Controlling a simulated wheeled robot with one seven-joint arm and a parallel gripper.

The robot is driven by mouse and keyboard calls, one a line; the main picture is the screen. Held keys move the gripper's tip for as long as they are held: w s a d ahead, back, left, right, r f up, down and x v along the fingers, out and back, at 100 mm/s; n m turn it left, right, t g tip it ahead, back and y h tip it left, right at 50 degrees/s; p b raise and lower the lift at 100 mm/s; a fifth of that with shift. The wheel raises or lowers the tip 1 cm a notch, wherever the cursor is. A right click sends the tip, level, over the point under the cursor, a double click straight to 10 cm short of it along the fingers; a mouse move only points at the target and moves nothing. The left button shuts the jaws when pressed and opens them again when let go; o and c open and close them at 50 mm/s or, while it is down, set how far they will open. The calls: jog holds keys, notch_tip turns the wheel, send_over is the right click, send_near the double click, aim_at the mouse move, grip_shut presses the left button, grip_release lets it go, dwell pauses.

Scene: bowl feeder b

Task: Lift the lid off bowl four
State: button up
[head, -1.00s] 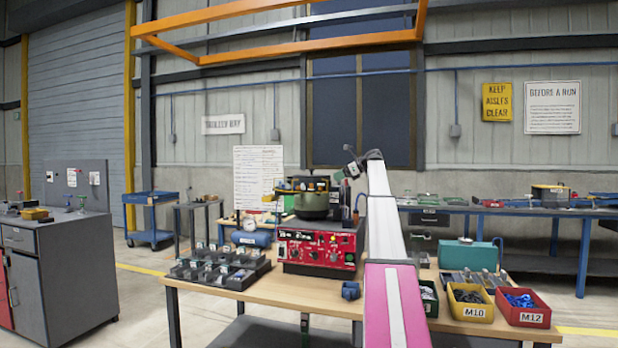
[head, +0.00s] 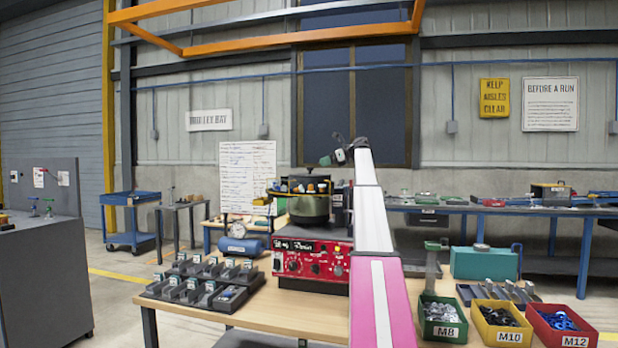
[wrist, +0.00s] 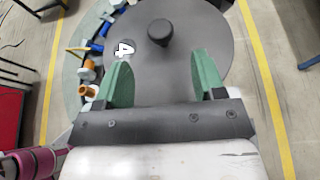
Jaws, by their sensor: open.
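Bowl four (head: 310,206) is a dark green bowl on a red control unit (head: 300,262) at the middle of the wooden table. In the wrist view its round dark grey lid (wrist: 190,65) carries a white "4" and a black knob (wrist: 160,32). My gripper (wrist: 165,75) is open, its two green fingers spread above the near part of the lid. The knob lies beyond the fingertips, roughly between their lines, and is not held. In the head view my gripper (head: 338,157) is small, above and right of the bowl.
Coloured fittings (wrist: 90,70) sit around the lid's left side. A black sorting tray (head: 205,285) stands left of the red unit. Bins marked M8 (head: 442,318), M10 (head: 502,322) and M12 (head: 560,325) line the right front. A teal case (head: 485,262) stands behind them.

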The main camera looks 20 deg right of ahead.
aim_at(310, 168)
jog(key=x, duration=0.8)
jog(key=shift+w+a+f, duration=0.1)
jog(key=shift+w+a, duration=0.05)
jog(key=shift+a, duration=0.1)
jog(key=c, duration=1.1)
